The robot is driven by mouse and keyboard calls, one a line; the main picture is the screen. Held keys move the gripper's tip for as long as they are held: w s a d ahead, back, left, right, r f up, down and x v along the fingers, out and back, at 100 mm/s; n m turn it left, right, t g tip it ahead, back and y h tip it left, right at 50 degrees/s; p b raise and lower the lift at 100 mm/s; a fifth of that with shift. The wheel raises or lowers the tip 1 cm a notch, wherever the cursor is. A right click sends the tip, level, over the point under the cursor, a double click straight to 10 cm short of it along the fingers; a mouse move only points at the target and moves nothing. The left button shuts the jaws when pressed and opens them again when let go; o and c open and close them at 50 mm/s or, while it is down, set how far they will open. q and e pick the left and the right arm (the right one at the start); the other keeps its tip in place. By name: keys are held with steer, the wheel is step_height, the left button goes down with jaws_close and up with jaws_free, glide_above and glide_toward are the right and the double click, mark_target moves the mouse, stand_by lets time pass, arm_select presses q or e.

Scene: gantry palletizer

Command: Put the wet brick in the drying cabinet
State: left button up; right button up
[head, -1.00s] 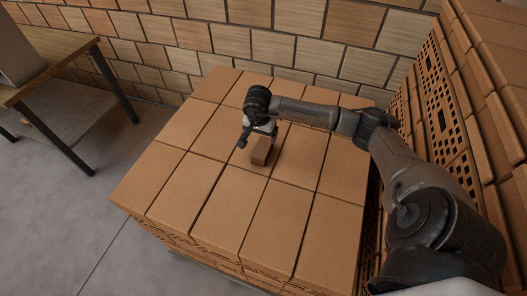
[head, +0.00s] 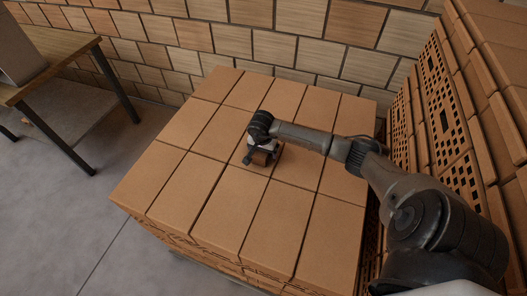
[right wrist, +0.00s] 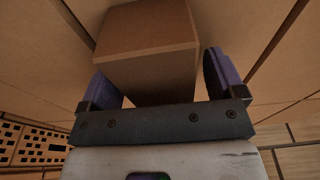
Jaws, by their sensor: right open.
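A small brown brick (head: 264,157) lies on top of the brick stack in the head view, largely hidden by my gripper. I cannot tell from its surface whether it is wet. My right gripper (head: 258,152) is low over it. In the right wrist view the open fingers of the right gripper (right wrist: 158,75) stand on either side of the brick (right wrist: 148,42), with a gap visible at the right finger. My left gripper is not in view. I see nothing that is clearly a drying cabinet.
A large stack of flat brown blocks (head: 215,190) fills the middle. Perforated bricks (head: 468,125) are piled at the right, close to my right arm. A wooden table (head: 60,55) with a partly visible grey object (head: 18,58) stands at the left. The floor between is clear.

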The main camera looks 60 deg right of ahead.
steer(key=shift+f, duration=0.1)
steer(key=c, duration=1.3)
